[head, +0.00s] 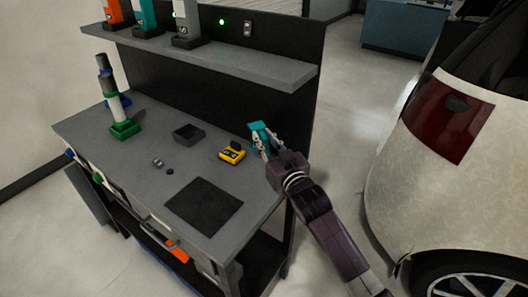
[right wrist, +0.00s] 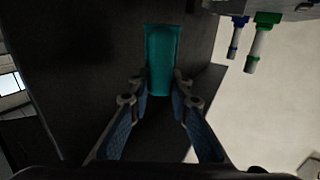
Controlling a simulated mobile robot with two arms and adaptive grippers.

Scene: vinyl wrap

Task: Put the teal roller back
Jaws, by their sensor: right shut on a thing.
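My right gripper (head: 263,141) is shut on the teal roller (head: 257,127), which shows as a flat teal piece at its tips, above the right end of the workbench (head: 130,165). In the right wrist view the teal roller (right wrist: 162,60) stands out lengthwise between the two fingers (right wrist: 160,98). The fingers hide part of its near end. My left gripper is not in view.
A yellow device (head: 232,153), a dark open tray (head: 189,133) and a black mat (head: 204,206) lie on the bench. A green holder (head: 124,131) stands at its left. The shelf (head: 210,62) carries orange, teal and grey items. A car (head: 425,130) stands at right.

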